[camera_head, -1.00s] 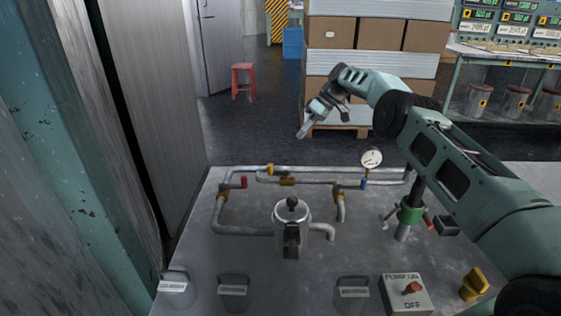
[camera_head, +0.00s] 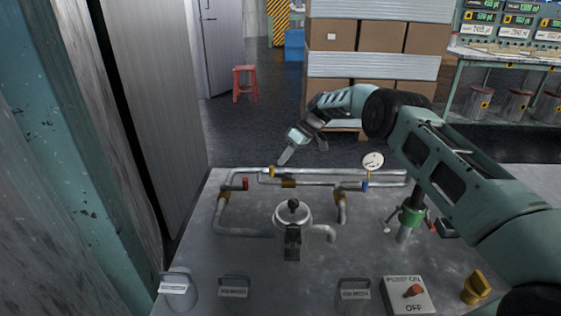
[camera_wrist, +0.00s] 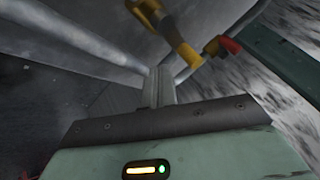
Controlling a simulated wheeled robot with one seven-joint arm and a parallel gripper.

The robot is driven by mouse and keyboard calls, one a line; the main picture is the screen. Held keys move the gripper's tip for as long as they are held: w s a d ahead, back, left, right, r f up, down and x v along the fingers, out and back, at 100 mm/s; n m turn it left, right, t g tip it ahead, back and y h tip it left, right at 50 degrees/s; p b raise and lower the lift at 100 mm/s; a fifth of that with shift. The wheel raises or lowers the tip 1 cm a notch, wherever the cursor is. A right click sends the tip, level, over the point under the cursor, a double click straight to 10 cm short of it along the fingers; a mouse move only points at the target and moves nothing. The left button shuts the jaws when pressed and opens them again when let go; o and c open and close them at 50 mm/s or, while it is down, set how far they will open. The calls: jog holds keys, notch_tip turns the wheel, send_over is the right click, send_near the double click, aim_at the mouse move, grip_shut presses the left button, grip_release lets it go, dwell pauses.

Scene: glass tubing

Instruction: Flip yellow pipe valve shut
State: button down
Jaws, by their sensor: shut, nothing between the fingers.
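Grey pipes on the metal bench carry yellow-brass fittings. A small yellow piece (camera_head: 272,171) sits on the back pipe, and a brass fitting (camera_head: 288,183) is just in front of it. Which one is the yellow valve is hard to tell at this size. In the wrist view a yellow valve-like part (camera_wrist: 168,32) with a cylindrical end lies beyond the fingers, slightly right of them. My gripper (camera_head: 284,159) is shut and empty, pointing down and left above the back pipe, near the small yellow piece. Its fingers also show in the wrist view (camera_wrist: 159,88), apart from the yellow part.
A red-ended valve (camera_head: 245,183) is left of the yellow piece, and it seems to show in the wrist view (camera_wrist: 227,45). A yellow knob (camera_head: 476,287) is front right.

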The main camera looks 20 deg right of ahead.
jog(key=shift+s+a+f, duration=0.1)
jog(key=shift+s+a, duration=0.7)
jog(key=shift+a, duration=0.2)
